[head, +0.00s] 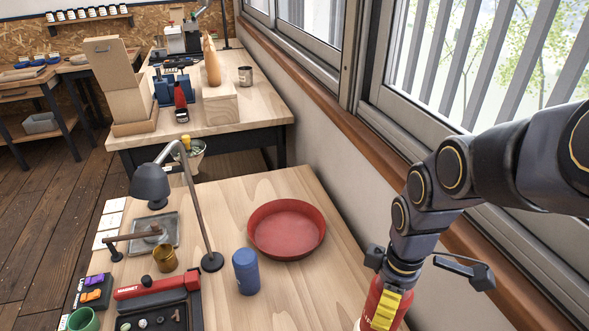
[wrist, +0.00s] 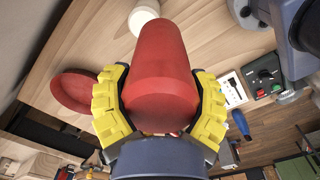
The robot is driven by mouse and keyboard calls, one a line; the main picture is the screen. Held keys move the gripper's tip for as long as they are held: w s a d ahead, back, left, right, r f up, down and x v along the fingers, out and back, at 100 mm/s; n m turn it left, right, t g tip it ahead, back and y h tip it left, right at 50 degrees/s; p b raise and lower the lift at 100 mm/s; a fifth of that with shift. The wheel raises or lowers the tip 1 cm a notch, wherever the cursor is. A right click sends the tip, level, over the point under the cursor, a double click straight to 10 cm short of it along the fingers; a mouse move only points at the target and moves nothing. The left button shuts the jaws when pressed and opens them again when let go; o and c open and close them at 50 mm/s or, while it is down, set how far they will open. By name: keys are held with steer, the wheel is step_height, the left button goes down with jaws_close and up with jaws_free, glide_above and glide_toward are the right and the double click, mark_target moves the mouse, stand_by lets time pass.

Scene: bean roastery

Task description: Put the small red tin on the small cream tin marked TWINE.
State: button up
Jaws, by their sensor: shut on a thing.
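My gripper (head: 386,309) is at the bottom right of the head view, at the near right part of the bench. Its yellow fingers are shut on the small red tin (wrist: 160,65), one on each side in the wrist view. The red tin also shows beside the yellow finger in the head view (head: 372,301). A round cream thing (wrist: 144,14), likely the cream tin, shows past the far end of the red tin, partly hidden by it. I cannot read its marking or tell whether the two touch.
A red round dish (head: 286,229) and a blue tin (head: 246,271) stand left of my gripper on the bench. A desk lamp (head: 151,186), a brass cup (head: 165,258) and a red-edged tray (head: 158,290) are farther left. The window wall closes off the right side.

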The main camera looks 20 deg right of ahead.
steer(key=w+f, duration=0.1)
steer(key=w+d+f, duration=0.1)
steer(key=f, duration=0.1)
steer(key=shift+w+d+f, duration=0.1)
steer(key=shift+w+d, duration=0.05)
steer(key=shift+d, duration=0.05)
steer(key=shift+w+f, duration=0.1)
steer(key=shift+f, duration=1.5)
steer(key=shift+f, duration=0.1)
steer(key=o, duration=1.2)
